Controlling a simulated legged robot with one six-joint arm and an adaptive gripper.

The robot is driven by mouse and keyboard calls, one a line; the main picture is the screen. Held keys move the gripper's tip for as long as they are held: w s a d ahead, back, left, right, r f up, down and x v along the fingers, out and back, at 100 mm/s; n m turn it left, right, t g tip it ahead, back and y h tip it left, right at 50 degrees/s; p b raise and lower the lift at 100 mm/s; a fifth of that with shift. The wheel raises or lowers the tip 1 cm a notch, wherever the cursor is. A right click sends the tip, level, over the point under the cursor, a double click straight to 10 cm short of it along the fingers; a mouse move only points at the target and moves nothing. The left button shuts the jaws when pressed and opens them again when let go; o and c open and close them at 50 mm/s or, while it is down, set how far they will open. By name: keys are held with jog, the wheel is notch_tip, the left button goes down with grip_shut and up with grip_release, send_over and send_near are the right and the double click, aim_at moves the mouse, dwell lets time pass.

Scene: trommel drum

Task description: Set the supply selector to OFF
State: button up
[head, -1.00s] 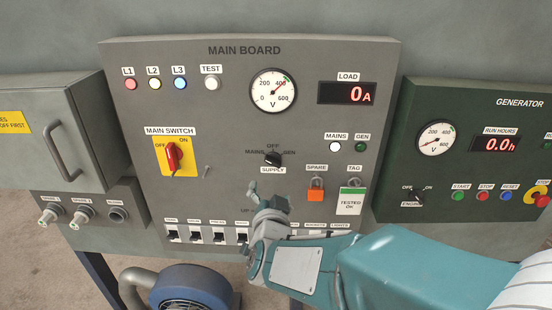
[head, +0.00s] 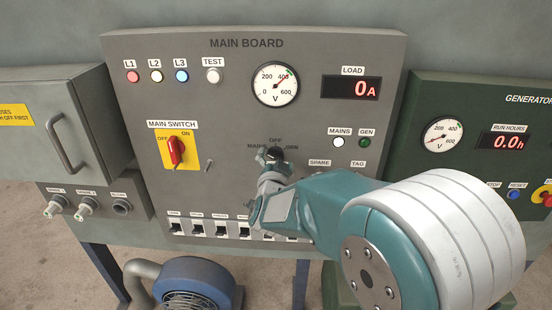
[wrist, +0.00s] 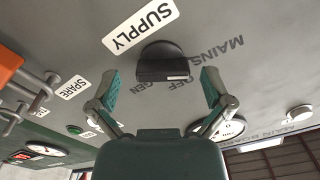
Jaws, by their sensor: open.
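The supply selector (head: 275,152) is a black knob on the main board, with MAINS at left, OFF above and GEN at right. In the wrist view the dark knob (wrist: 162,64) shows a small pale mark on its near edge, close to the OFF lettering. I cannot tell its exact setting. My gripper (head: 270,166) is in front of the knob and partly hides it in the head view. In the wrist view its green-padded fingers (wrist: 160,88) are apart, one to each side of the knob, with gaps visible and nothing held.
The red main switch (head: 177,151) is to the left on a yellow plate. Breakers (head: 220,230) line the board's lower edge. An orange padlock (wrist: 22,68) hangs near the SPARE label. My arm covers the board's lower right. A blue motor (head: 195,285) stands below.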

jog(key=shift+w+a, duration=0.15)
jog(key=shift+a, duration=0.05)
jog(key=shift+c, duration=1.3)
jog(key=c, duration=0.9)
jog(key=m, duration=0.6)
jog(key=shift+d+m, duration=0.1)
jog(key=shift+m, duration=0.2)
jog(key=m, duration=0.5)
jog(key=shift+d, duration=0.1)
jog(key=shift+f+m, duration=0.15)
jog(key=shift+m, duration=0.15)
